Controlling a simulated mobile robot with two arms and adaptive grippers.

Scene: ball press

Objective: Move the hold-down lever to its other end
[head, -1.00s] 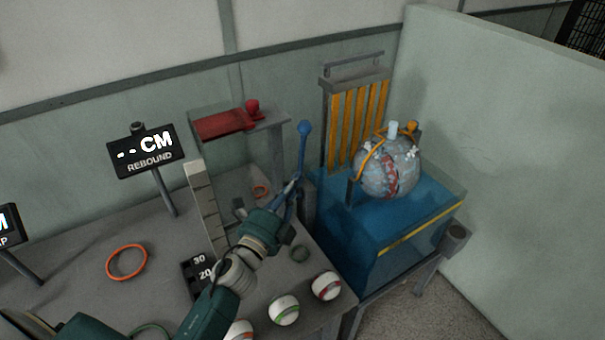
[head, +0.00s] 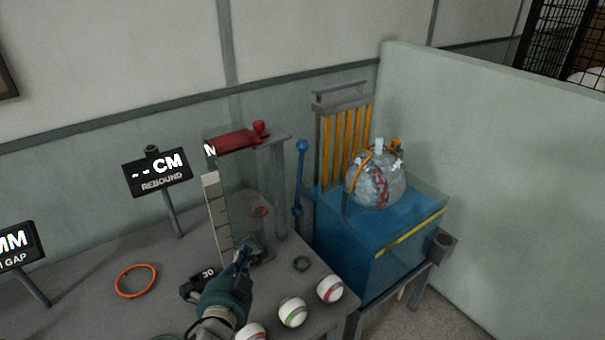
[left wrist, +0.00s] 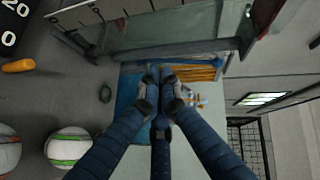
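A blue lever (head: 299,180) with a round knob on top stands nearly upright between the grey stand and the blue tank; I take it for the hold-down lever. Its foot is partly hidden by the table and stand. My left gripper (head: 242,258) is over the table, left of and below the lever, clear of it. In the left wrist view its dark blue fingers (left wrist: 160,97) converge with their tips close together. No held thing is clear between them. My right gripper is not in view.
A red bar with a knob (head: 238,140) lies on top of the grey stand. A tall scale (head: 217,215) stands beside it. Striped balls (head: 292,312) line the front table edge. The blue tank (head: 365,245) carries a patched sphere (head: 375,185). An orange ring (head: 136,281) lies on open table at left.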

